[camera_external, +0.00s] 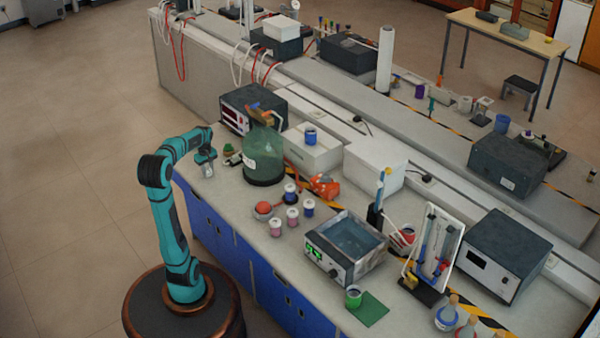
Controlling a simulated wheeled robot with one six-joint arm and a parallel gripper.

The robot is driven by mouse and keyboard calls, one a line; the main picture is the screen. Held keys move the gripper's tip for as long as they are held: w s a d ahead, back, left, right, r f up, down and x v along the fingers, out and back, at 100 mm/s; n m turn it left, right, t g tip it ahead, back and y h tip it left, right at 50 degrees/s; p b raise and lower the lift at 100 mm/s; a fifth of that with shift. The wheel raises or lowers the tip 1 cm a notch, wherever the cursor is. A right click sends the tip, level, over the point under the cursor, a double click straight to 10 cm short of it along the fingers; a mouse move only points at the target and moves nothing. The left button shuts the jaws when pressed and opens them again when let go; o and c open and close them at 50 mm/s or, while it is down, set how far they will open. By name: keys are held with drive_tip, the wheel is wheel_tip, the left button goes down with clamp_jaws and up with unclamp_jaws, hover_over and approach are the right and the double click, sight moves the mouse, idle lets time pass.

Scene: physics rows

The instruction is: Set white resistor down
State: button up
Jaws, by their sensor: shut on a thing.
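My teal arm reaches over the left end of the near bench (225,195). My gripper (207,163) points down there and is shut on a small pale thing, which I take for the white resistor (208,172). It is small and partly hidden by the fingers. I cannot tell whether it touches the bench top or hangs just above it.
A green glass jar (264,160) stands right of my gripper, with a small green-topped item (229,149) between them. Small pots, an orange item (324,186) and a water bath (345,245) stand further right. Bare bench lies in front of the jar.

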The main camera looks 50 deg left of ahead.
sight(207, 167)
drive_tip(key=o, duration=1)
drive_tip(key=shift+f, duration=0.1)
drive_tip(key=shift+c, duration=0.2)
wheel_tip(207, 167, up, 12)
drive_tip(key=w+d+r+m+t+y, duration=0.1)
drive_tip(key=w+d+r+m+t, duration=0.15)
drive_tip(key=d, duration=0.35)
drive_tip(key=w+d+r+m+t+y, duration=0.1)
drive_tip(key=d+r+m+t+y, duration=0.15)
drive_tip(key=d, duration=0.25)
drive_tip(key=s+d+r+m+t+h, duration=0.1)
drive_tip(key=s+d+r+m+t, duration=0.2)
drive_tip(key=d, duration=0.4)
drive_tip(key=s+d+r+m+t+h, duration=0.1)
drive_tip(key=s+d+r+m+t, duration=0.2)
drive_tip(key=d, duration=0.4)
drive_tip(key=s+d+r+m+t+h, duration=0.1)
drive_tip(key=s+d+r+m+t, duration=0.2)
drive_tip(key=d+m+t, duration=0.3)
drive_tip(key=shift+s+d+r+m, duration=0.2)
drive_tip(key=shift+d+r+m, duration=0.3)
drive_tip(key=shift+d+r, duration=0.3)
